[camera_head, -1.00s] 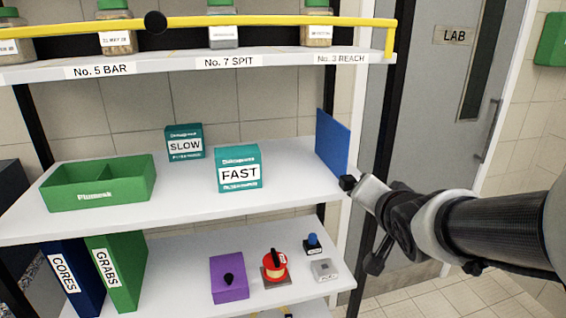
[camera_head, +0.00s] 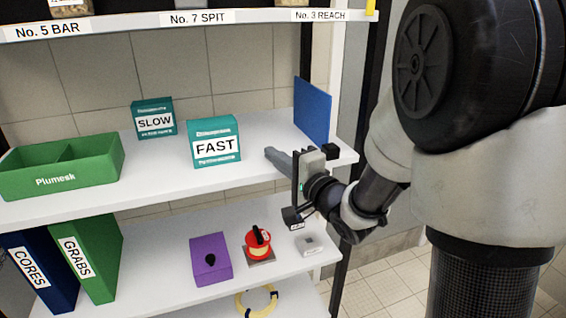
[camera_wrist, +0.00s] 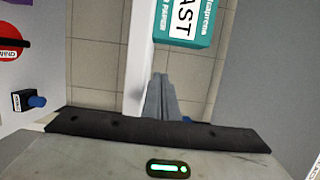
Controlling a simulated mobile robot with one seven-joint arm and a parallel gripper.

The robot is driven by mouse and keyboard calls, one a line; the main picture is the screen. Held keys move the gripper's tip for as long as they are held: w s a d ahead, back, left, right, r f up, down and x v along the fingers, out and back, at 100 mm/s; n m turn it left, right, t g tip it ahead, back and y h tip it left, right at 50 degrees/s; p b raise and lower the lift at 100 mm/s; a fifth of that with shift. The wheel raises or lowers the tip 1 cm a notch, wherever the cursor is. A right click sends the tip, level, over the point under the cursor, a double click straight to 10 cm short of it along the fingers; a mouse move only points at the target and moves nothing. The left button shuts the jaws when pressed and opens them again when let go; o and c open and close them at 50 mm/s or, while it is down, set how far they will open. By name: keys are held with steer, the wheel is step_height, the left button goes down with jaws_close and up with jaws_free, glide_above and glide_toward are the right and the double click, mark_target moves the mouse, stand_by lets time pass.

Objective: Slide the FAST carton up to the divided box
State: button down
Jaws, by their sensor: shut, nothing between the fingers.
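The teal FAST carton (camera_head: 214,142) stands upright on the white middle shelf, right of the SLOW carton (camera_head: 153,119). The green divided box (camera_head: 75,177), lettered Plumesk, sits at the left of the same shelf, with a stretch of bare shelf between it and the FAST carton. My gripper (camera_head: 272,156) is shut and empty, at the shelf's right part, to the right of the FAST carton with a gap between. In the wrist view my fingers (camera_wrist: 160,84) point toward the FAST carton (camera_wrist: 184,22), which is partly cut off by the frame edge.
A blue upright panel (camera_head: 312,110) stands at the shelf's right end, behind my gripper. The lower shelf holds a purple box (camera_head: 211,260), a red device (camera_head: 258,242) and the CORES and GRABS binders (camera_head: 88,258). The upper shelf (camera_head: 130,24) hangs above.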

mark_target(250, 161)
steer(key=x, duration=0.3)
steer(key=shift+w+a, duration=0.25)
steer(key=shift+w, duration=0.05)
steer(key=a, duration=0.2)
steer(key=shift+s+a, duration=0.25)
steer(key=shift+s, duration=0.1)
steer(key=shift+s+a, duration=0.2)
steer(key=shift+a, duration=0.4)
steer(key=shift+a, duration=0.1)
